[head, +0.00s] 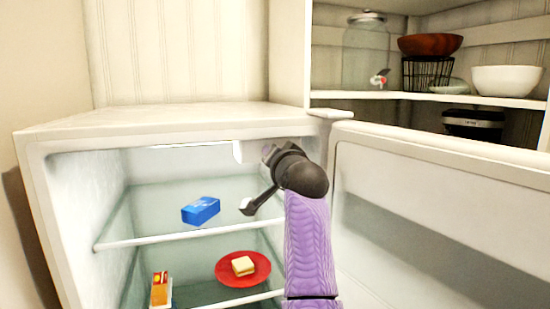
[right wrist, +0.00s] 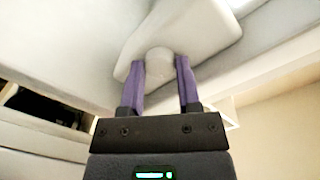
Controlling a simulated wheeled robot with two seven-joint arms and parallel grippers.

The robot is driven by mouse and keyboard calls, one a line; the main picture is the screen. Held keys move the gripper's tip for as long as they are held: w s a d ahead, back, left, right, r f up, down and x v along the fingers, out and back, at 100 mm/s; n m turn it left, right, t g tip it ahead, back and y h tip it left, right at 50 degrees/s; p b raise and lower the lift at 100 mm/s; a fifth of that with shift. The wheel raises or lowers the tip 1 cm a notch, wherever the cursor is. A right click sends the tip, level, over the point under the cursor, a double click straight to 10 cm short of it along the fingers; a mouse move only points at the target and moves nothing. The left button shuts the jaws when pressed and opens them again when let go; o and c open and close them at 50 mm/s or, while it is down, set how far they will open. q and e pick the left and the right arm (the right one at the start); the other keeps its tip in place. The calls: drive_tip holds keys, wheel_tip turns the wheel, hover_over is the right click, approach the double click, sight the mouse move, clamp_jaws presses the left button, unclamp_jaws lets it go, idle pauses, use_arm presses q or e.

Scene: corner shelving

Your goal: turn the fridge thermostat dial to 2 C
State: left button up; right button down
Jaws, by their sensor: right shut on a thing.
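The thermostat dial (right wrist: 159,55) is a small pale round knob on a rounded white housing (right wrist: 195,28) in the right wrist view. My right gripper (right wrist: 160,68) has a purple finger on each side of the dial and is shut on it. Any marks on the dial are too washed out to read. In the head view, the housing (head: 245,152) sits under the ceiling of the open fridge (head: 170,118). My right arm reaches up to it, and the dial and fingertips cannot be made out there. My left gripper is not in view.
A blue box (head: 201,211) lies on the upper glass shelf. Below are a red plate (head: 229,276) with a pale square food item and a small yellow-and-red package (head: 160,291). The open fridge door (head: 430,215) bounds the right side. Shelves with bowls stand behind.

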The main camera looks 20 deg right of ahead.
drive_tip(key=shift+d+f+m+y, duration=0.1)
drive_tip(key=shift+m+y, duration=0.3)
drive_tip(key=shift+m, duration=4.35)
drive_tip(key=shift+d+f+m+y, duration=0.1)
drive_tip(key=shift+m+y, duration=0.3)
drive_tip(key=shift+m, duration=4.4)
drive_tip(key=shift+f+m+y, duration=0.1)
drive_tip(key=shift+m+y, duration=0.3)
drive_tip(key=shift+m, duration=4.35)
drive_tip(key=shift+r, duration=0.1)
drive_tip(key=c, duration=0.7)
unclamp_jaws()
drive_tip(key=o, duration=0.4)
drive_tip(key=shift+r, duration=0.15)
